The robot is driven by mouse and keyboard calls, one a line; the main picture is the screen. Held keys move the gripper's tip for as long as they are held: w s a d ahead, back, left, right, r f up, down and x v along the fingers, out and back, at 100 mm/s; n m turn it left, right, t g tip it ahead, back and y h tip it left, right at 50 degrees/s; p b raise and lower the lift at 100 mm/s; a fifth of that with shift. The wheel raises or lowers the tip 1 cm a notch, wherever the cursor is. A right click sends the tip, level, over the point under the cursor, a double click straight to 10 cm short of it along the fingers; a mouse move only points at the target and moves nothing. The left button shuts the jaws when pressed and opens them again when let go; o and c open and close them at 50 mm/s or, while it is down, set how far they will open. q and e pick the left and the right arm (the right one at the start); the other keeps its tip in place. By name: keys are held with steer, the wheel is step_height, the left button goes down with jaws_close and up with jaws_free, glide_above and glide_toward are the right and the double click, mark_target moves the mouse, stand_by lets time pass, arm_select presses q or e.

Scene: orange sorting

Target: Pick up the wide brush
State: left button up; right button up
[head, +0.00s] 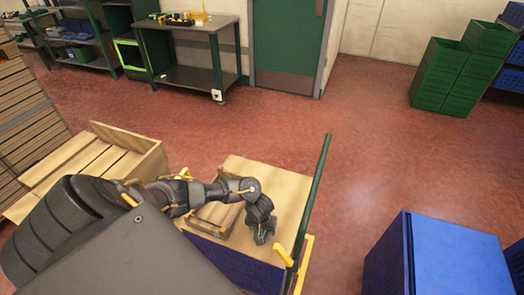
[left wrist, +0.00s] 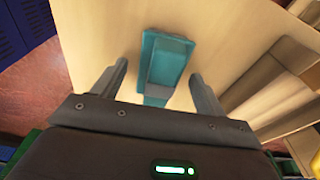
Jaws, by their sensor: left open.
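The wide brush (left wrist: 165,65) is a teal-blue, flat, blocky thing lying on the light wooden top of a cart (head: 285,180). In the left wrist view it lies between and beyond the two fingers of my left gripper (left wrist: 160,82), which are open. I cannot tell whether the fingers reach down to its height. In the head view my left gripper (head: 264,232) is over the cart top near its right side, and it largely hides the brush there. My right gripper is not in view.
A wooden crate (head: 215,220) stands beside my gripper on the cart. The cart has a green upright bar (head: 316,195) and a yellow frame (head: 303,265) at its right. A blue bin (head: 455,260) stands further right. Red floor lies open behind.

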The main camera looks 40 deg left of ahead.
arm_select(q)
steer(key=c, duration=1.1)
steer(key=shift+r+b, duration=0.15)
steer(key=shift+b, duration=0.15)
step_height(320, 180, up, 3)
steer(key=shift+r+p, duration=0.2)
steer(key=shift+p, duration=0.65)
steer(key=s+a+r+p, duration=0.3)
steer(key=s+a+r, duration=0.4)
steer(key=s, duration=0.5)
steer(key=shift+r, duration=1.4)
steer(key=shift+s, duration=0.1)
